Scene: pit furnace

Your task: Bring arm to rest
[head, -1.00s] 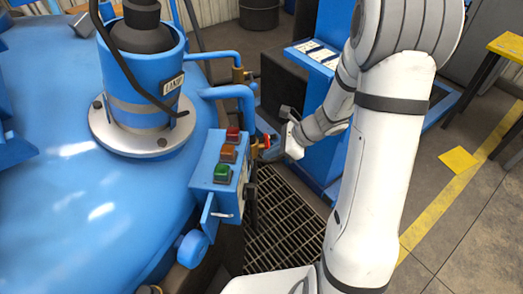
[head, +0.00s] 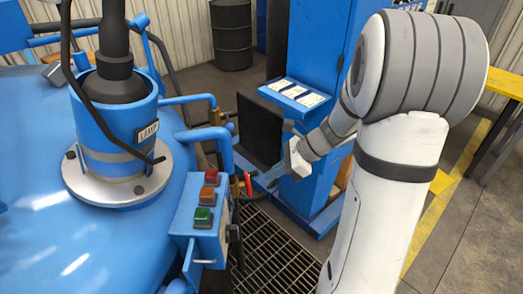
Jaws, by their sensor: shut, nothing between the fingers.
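My arm rises on the right of the head view and bends over at the top. Its wrist reaches back down to the middle. My gripper (head: 268,180) is small and partly hidden by the wrist in this view; it is shut and holds nothing. It is just right of a red valve handle (head: 248,183) on the blue pipework beside the furnace. I cannot tell whether the two touch. The blue furnace lid (head: 50,225) fills the left side.
A blue button box (head: 205,215) with red, orange and green buttons stands at the lid's edge. A blue cabinet (head: 315,90) with a dark panel (head: 260,130) is behind my gripper. Floor grating (head: 280,250) lies below. A yellow table (head: 505,82) is at the right.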

